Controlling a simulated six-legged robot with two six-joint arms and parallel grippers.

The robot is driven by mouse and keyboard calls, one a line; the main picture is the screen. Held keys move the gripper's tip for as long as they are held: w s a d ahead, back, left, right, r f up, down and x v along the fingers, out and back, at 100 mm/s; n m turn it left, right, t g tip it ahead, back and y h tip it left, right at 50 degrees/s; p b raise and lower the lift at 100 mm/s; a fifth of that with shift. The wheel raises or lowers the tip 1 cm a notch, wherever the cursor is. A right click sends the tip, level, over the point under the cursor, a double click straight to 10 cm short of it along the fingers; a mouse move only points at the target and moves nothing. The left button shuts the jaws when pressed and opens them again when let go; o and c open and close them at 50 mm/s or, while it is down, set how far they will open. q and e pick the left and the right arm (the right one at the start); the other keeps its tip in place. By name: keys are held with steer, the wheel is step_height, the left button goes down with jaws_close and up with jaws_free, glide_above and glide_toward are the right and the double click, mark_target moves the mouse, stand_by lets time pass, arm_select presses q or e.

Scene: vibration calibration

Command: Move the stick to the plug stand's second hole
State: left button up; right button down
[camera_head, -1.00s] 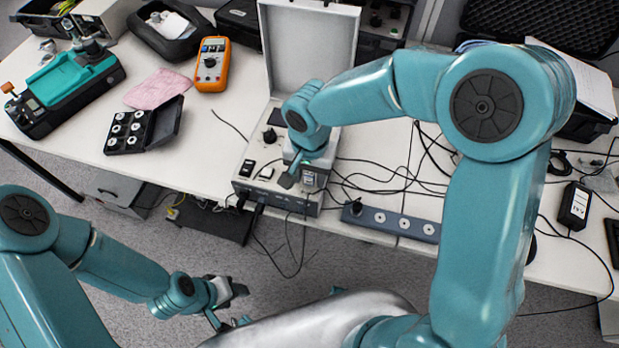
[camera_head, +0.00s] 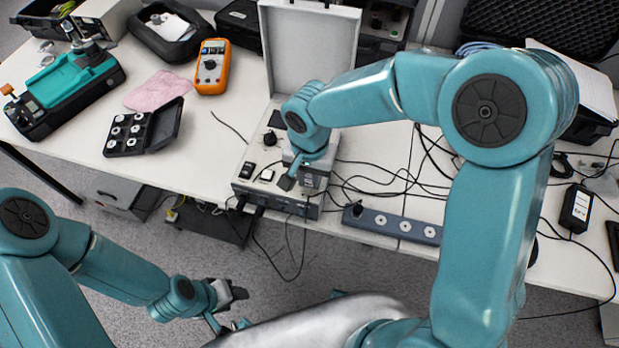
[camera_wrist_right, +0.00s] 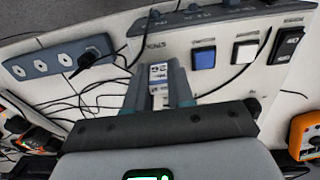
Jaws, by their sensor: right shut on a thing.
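The plug stand (camera_head: 392,236) is a grey-blue strip at the table's front edge, with a row of round white-ringed holes. A black plug (camera_head: 352,211) sits in its leftmost hole in the head view. The stand also shows at upper left in the right wrist view (camera_wrist_right: 52,64). My right gripper (camera_wrist_right: 160,72) is over the grey control box (camera_head: 245,180), left of the stand in the head view. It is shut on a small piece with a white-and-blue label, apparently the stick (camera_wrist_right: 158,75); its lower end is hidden. My left gripper (camera_head: 232,305) hangs open and empty before the table.
Loose black cables cross the table (camera_head: 220,165) around the box and stand. The box's raised pale lid (camera_head: 305,50) stands behind my right gripper. An orange multimeter (camera_head: 210,66), a pink cloth (camera_head: 158,91) and a black case (camera_head: 150,141) lie to the left.

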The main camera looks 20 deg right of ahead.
steer(key=shift+r, duration=0.75)
stand_by(0.4)
steer(key=shift+r+p, duration=1.15)
steer(key=shift+r, duration=0.6)
